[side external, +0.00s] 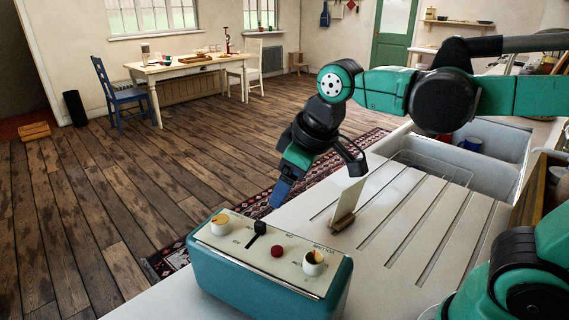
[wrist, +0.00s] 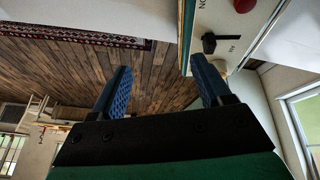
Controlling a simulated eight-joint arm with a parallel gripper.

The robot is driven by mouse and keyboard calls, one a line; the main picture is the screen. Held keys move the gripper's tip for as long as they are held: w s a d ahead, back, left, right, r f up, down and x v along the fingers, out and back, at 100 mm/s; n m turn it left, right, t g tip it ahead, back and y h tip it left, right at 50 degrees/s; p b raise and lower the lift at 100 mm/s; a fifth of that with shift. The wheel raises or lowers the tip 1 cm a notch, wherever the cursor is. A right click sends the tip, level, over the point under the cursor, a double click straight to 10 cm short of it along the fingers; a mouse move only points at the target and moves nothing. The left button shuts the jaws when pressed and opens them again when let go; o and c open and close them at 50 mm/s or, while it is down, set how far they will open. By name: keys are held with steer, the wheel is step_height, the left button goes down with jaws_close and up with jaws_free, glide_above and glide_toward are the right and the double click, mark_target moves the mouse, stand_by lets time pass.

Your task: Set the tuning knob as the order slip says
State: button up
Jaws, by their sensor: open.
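A teal radio-like box (side external: 265,275) with a cream top panel stands on the counter at the lower middle of the side view. A cream and yellow knob (side external: 219,222) sits at its left end. A second knob (side external: 314,262) sits at the right end beside lettering like "VOLUME". The left knob's label is too small to read. My gripper (side external: 282,190) hangs above and behind the panel, touching nothing visible. In the wrist view its two blue fingers (wrist: 162,78) are apart and empty. A pale card (side external: 347,199), perhaps the order slip, stands in a wooden holder; its writing is not visible.
Between the knobs are a black lever (side external: 260,228) and a red button (side external: 277,251). They also show in the wrist view as the lever (wrist: 210,42) and button (wrist: 243,4). A grooved drainboard (side external: 410,222) and sink (side external: 493,145) lie to the right.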

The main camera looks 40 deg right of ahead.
mark_target(221, 220)
steer(key=w+a+n+g, duration=0.1)
steer(key=a+n, duration=0.1)
steer(key=a, duration=0.1)
steer(key=w+a+r+n+g, duration=0.1)
steer(key=w+a+n, duration=0.1)
steer(key=a+n, duration=0.1)
steer(key=w+a+n+g, duration=0.1)
steer(key=a+n+g, duration=0.1)
steer(key=shift+w+a+r+h, duration=0.25)
steer(key=shift+a+r+h, duration=0.15)
steer(key=shift+w+a+n, duration=0.1)
steer(key=shift+a+n, duration=0.15)
steer(key=shift+n, duration=0.15)
steer(key=shift+w+f, duration=0.15)
steer(key=shift+f, duration=2.65)
steer(key=shift+c, duration=0.2)
jaws_close()
